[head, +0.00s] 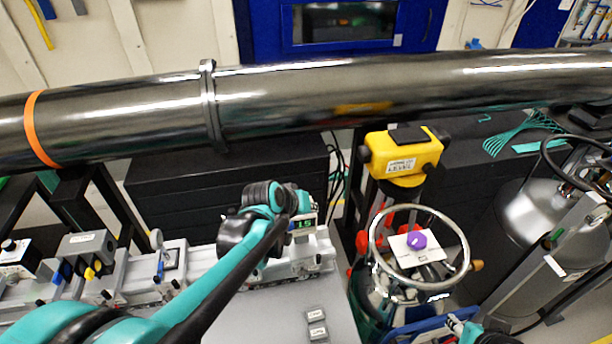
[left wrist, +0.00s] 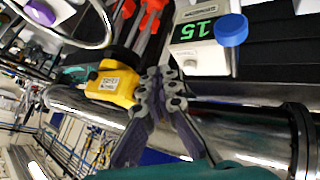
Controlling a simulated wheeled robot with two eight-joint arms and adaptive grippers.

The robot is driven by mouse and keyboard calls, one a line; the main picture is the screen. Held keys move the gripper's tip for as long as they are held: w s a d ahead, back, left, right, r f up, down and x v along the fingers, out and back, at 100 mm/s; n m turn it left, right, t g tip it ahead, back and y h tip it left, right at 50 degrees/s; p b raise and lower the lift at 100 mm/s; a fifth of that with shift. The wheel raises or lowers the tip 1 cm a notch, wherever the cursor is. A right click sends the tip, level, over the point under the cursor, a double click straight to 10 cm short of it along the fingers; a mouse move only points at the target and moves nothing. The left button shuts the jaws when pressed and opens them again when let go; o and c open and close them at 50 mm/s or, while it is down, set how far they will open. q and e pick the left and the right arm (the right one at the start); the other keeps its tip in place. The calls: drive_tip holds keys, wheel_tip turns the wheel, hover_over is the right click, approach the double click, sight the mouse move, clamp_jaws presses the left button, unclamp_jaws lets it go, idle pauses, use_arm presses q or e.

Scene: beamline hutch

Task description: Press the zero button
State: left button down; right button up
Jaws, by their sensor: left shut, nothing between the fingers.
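A white device with a green digital readout (head: 303,224) stands on the grey bench in the head view, partly hidden behind my left gripper (head: 297,203). In the left wrist view the readout (left wrist: 200,30) shows large digits, with a round blue button (left wrist: 231,30) on the device beside it. A small label sits near the digits; I cannot read it as "zero". My left gripper also shows in the left wrist view (left wrist: 163,80); its fingers are closed together and empty, apart from the blue button. Teal and black parts at the bottom right of the head view look like my right arm; its fingers are unclear.
A large steel pipe (head: 330,100) crosses behind. A yellow level instrument (head: 403,155) and a chrome ring (head: 375,240) around a purple knob (head: 417,240) stand to the right. Optics (head: 90,250) fill the left bench.

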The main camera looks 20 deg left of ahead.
use_arm(q)
drive_tip(key=w+a+r+n+p, duration=0.1)
drive_tip(key=w+a+r+p, duration=0.3)
drive_tip(key=r+p, duration=0.3)
drive_tip(key=shift+w+a+n+t, duration=0.15)
drive_tip(key=shift+w+n+t, duration=0.25)
drive_tip(key=shift+w, duration=0.1)
use_arm(e)
wheel_tip(320, 180, up, 10)
drive_tip(key=shift+f, duration=0.2)
use_arm(q)
drive_tip(key=shift+f, duration=0.2)
use_arm(e)
drive_tip(key=shift+f, duration=0.15)
use_arm(q)
wheel_tip(320, 180, down, 8)
drive_tip(key=b, duration=0.7)
drive_tip(key=shift+f, duration=0.25)
use_arm(e)
wheel_tip(320, 180, down, 7)
use_arm(q)
drive_tip(key=shift+f+b, duration=0.4)
drive_tip(key=shift+b, duration=0.1)
use_arm(e)
drive_tip(key=shift+f, duration=0.4)
